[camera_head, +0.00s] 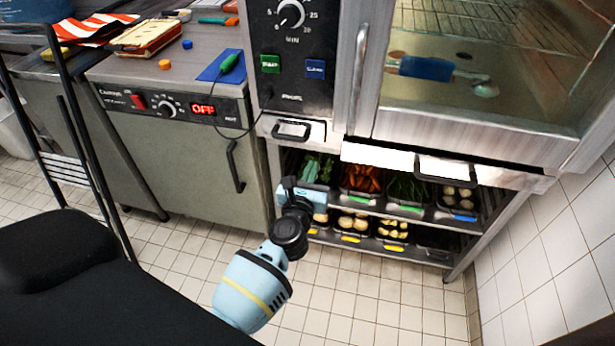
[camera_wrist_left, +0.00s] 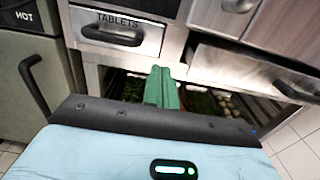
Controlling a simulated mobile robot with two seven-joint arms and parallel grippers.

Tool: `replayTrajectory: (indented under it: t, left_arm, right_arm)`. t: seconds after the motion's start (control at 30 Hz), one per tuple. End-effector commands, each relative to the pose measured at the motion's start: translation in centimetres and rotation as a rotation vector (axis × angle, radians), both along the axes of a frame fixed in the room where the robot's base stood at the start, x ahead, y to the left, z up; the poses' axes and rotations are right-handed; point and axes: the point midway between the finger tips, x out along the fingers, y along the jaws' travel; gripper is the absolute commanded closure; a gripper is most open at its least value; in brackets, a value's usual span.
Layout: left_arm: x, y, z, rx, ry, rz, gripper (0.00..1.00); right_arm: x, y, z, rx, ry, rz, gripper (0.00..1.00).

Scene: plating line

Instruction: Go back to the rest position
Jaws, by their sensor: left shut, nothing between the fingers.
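My left arm reaches in from the lower left in the head view. Its gripper (camera_head: 289,183) is in front of the oven stand, below the small drawer (camera_head: 291,130). In the left wrist view the green fingers of my left gripper (camera_wrist_left: 162,88) are together with nothing between them. They point toward the opening under the drawer labelled TABLETS (camera_wrist_left: 120,32), which has a dark handle. I cannot tell the exact gap to the stand. My right gripper is in neither view.
Shelves under the oven hold several trays of vegetables, including carrots (camera_head: 361,179). A wide drawer (camera_head: 385,158) juts out slightly above them. The grey hot cabinet (camera_head: 185,165) stands at left, a black rail frame (camera_head: 72,130) beside it. The tiled floor (camera_head: 350,290) ahead is clear.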

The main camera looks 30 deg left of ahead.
Motion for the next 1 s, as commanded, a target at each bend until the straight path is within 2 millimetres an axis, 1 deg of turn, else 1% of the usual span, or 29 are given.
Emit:
replayTrajectory:
  t: [0.03, 0.1, 0.2, 0.33, 0.6, 0.7, 0.77, 0.87, 0.97, 1.0]
  left_arm:
    - [-0.7, -0.2, 0.0, -0.001, 0.001, 0.0, 1.0]
    - [-1.4, -0.4, 0.0, -0.002, 0.001, 0.0, 1.0]
    - [-2.0, -0.5, 0.0, -0.002, 0.0, 0.0, 1.0]
    - [-2.4, -0.6, 0.0, -0.001, 0.0, 0.0, 1.0]
    - [-2.4, -0.6, 0.0, -0.001, 0.0, 0.0, 1.0]
    - [-2.8, -0.6, -0.2, 0.031, 0.008, -0.006, 1.0]
    - [-3.5, -0.7, -0.4, 0.098, 0.022, -0.019, 1.0]
    - [-5.9, -1.2, -1.0, 0.315, 0.066, -0.065, 1.0]
    - [-9.3, -2.2, -1.9, 0.633, 0.127, -0.144, 1.0]
    - [-10.9, -2.7, -2.4, 0.771, 0.151, -0.183, 1.0]
  right_arm:
    - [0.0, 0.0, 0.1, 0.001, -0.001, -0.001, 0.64]
    - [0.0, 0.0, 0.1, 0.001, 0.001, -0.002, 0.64]
    - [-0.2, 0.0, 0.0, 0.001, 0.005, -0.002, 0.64]
    - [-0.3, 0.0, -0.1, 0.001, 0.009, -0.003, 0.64]
    - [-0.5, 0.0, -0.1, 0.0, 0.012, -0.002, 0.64]
    - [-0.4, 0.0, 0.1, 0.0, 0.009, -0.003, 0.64]
    - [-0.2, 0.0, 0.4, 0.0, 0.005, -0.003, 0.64]
    - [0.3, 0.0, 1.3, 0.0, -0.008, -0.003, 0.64]
    - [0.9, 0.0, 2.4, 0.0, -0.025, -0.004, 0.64]
    - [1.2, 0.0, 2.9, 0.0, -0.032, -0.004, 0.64]
